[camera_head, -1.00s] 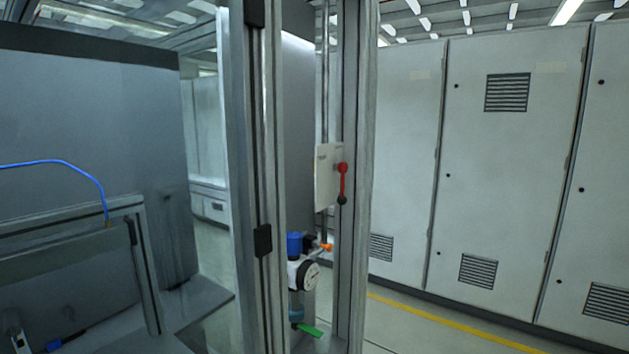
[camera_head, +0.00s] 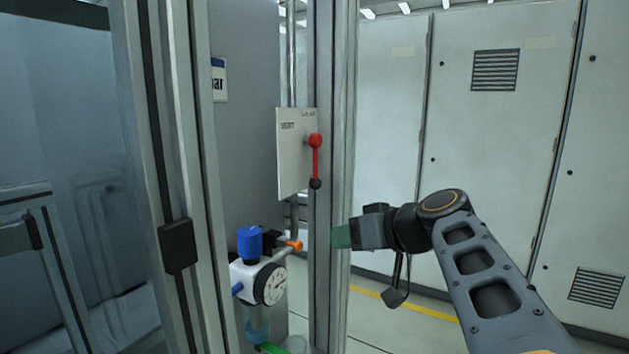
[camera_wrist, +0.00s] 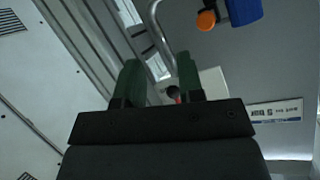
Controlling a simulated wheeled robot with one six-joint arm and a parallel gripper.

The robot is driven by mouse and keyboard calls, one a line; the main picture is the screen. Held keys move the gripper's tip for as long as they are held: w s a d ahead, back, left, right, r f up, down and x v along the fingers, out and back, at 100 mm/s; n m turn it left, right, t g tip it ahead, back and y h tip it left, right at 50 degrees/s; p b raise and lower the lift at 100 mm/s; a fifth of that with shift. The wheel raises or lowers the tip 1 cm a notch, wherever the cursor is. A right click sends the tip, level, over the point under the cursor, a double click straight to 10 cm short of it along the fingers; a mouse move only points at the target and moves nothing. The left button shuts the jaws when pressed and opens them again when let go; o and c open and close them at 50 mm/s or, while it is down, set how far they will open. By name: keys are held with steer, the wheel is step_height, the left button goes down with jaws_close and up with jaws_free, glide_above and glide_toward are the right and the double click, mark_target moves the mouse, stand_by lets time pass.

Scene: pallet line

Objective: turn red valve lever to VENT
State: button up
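The red valve lever (camera_head: 316,155) hangs straight down, with a red hub at the top and a black knob at the bottom. It is mounted on a pale plate (camera_head: 291,155). VENT is printed at the plate's upper left; another label at its upper right is too small to read. My gripper (camera_head: 342,237) is below and slightly right of the lever, apart from it. In the wrist view my gripper (camera_wrist: 158,66) has its two green fingers spread with nothing held. The lever's black knob (camera_wrist: 173,92) shows beyond them, near the right finger, partly hidden.
An aluminium post (camera_head: 333,90) stands right behind the lever. Below are a regulator with a blue knob (camera_head: 250,242), a gauge (camera_head: 271,284) and an orange fitting (camera_head: 295,246). A thicker frame post (camera_head: 160,150) stands left. Grey cabinets (camera_head: 490,130) line the right background.

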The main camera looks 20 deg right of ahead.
mark_target(317, 165)
steer(key=d+r+n+t+y+b, duration=0.1)
steer(key=d+r+n+t+y, duration=0.25)
steer(key=r, duration=0.75)
steer(key=shift+n+t+h, duration=0.25)
steer(key=shift+t+h, duration=0.1)
steer(key=p+x, duration=0.1)
steer(key=x, duration=0.2)
steer(key=p+x, duration=0.1)
steer(key=x, duration=0.3)
steer(key=p+x, duration=0.1)
steer(key=x, duration=0.3)
steer(key=shift+w+d+r, duration=0.2)
steer(key=shift+w, duration=0.1)
steer(key=shift+x, duration=1)
steer(key=shift+f, duration=0.1)
jaws_close()
